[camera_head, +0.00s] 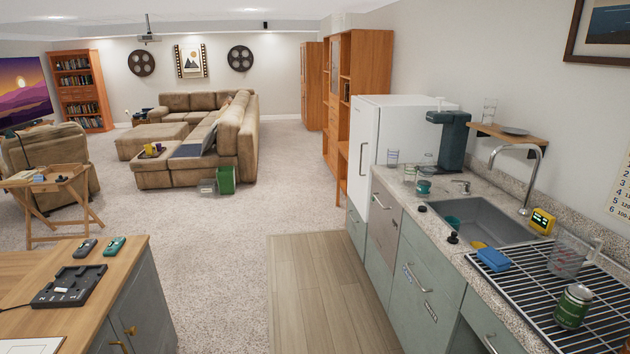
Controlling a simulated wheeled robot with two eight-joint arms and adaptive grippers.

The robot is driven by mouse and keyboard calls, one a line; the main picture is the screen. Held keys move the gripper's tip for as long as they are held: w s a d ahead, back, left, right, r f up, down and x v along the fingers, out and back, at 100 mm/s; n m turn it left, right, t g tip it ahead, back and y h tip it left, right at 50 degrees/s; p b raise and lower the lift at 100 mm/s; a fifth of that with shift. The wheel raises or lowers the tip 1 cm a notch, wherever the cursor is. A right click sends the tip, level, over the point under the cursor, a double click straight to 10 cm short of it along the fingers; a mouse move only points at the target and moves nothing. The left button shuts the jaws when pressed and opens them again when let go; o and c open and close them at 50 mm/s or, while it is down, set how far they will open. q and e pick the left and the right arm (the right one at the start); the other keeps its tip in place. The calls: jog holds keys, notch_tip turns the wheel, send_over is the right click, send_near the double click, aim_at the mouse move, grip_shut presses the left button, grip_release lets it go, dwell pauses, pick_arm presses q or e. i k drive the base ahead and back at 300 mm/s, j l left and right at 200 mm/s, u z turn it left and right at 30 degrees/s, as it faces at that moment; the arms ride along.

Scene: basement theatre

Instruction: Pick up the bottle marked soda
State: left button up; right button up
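I cannot make out a bottle marked soda in the head view. A green can-shaped container (573,307) with a pale top stands upright on the wire rack at the lower right; its label is too small to read. A dark teal countertop machine (453,140) stands at the back of the counter, beside the white fridge. Neither of my grippers is in view.
The right counter holds a sink (480,222), a blue sponge (493,260), a clear measuring jug (568,258), a yellow timer (542,221) and a wire rack (535,292). A wooden-topped cabinet (120,262) stands at lower left. The floor (310,300) between is clear.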

aim_at(427, 165)
jog(key=i+z, duration=0.1)
jog(key=i, duration=0.6)
jog(key=i+j+z, duration=0.1)
jog(key=i, duration=0.6)
